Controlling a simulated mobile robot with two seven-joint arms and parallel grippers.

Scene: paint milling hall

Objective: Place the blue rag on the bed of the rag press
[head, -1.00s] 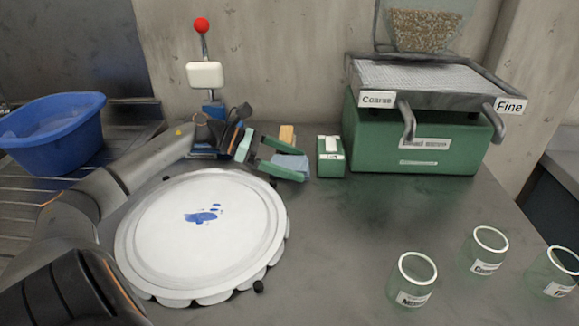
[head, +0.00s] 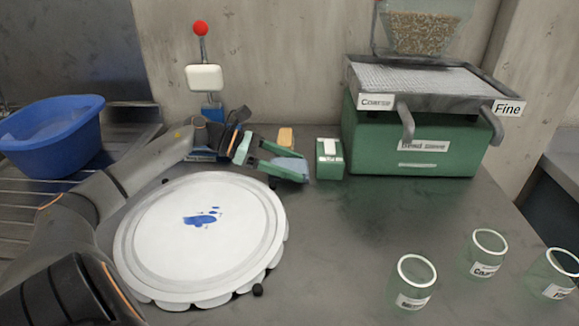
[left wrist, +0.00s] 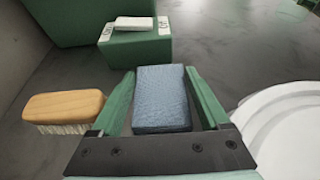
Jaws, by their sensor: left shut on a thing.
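The blue rag (head: 291,168) is a folded, light blue pad near the back of the bench. My left gripper (head: 283,165) has its green fingers on either side of it, shut on it. In the left wrist view the rag (left wrist: 162,98) lies between the fingertips (left wrist: 162,90), close to the bench top. What looks like the rag press (head: 206,78) stands at the back left, with a red-knobbed lever and a pale block. Its lower part and bed are largely hidden by my left wrist. My right gripper is not in view.
A small green switch box (head: 329,160) stands just right of the rag. A wooden brush (left wrist: 65,107) lies beside it. A large white round lid (head: 215,245) is in front of my arm. The green bead sieve (head: 415,140) and several glass jars (head: 414,280) are right.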

